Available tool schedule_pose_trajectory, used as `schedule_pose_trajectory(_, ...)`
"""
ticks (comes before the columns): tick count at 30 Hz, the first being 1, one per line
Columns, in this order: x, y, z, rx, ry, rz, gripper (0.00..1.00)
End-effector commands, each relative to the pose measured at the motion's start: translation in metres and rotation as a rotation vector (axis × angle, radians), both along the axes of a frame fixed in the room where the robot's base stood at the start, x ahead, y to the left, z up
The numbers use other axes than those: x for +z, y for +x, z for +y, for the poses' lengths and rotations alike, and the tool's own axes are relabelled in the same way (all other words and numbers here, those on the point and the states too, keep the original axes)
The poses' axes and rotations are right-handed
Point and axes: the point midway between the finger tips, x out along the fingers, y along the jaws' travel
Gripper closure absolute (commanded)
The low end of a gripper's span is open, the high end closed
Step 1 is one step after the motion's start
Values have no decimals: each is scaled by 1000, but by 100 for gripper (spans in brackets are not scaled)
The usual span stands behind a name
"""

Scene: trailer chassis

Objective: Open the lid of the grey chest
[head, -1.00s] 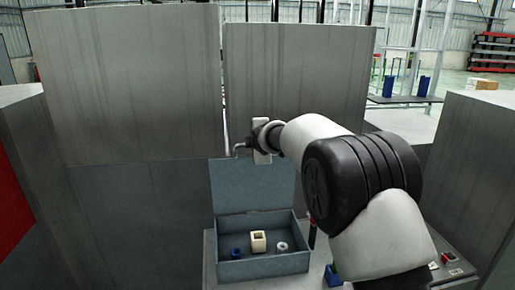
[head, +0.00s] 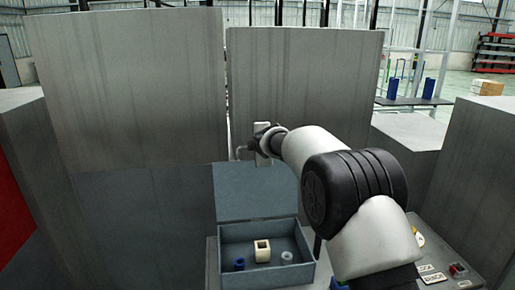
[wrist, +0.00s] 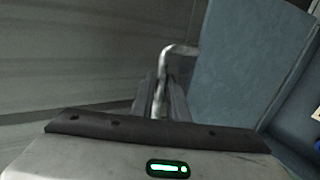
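The blue-grey chest (head: 268,279) stands low in the middle of the head view. Its lid (head: 255,192) stands raised at the back, and the inside is open to view. My gripper (head: 250,150) is just above the lid's top edge, towards its left part. In the wrist view, its fingers (wrist: 164,98) close around a thin bent metal rod (wrist: 175,50), whose end hooks right towards the lid (wrist: 245,65). The rod also shows in the head view (head: 238,152).
In the chest lie a cream square block (head: 262,251), a blue ring (head: 240,264) and a white ring (head: 287,256). Tall grey panels (head: 300,90) stand close behind. A grey block (head: 470,180) is at the right, beside a control panel (head: 440,270).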

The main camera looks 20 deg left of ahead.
Motion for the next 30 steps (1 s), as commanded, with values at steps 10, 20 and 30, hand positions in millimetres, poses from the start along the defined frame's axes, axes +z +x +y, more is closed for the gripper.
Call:
schedule_pose_trajectory(10, 0, 0, 0, -1, 1, 2, 71)
schedule_pose_trajectory(20, 16, -28, -16, 0, 2, -1, 71)
schedule_pose_trajectory(30, 54, -91, -55, 0, 4, -1, 71)
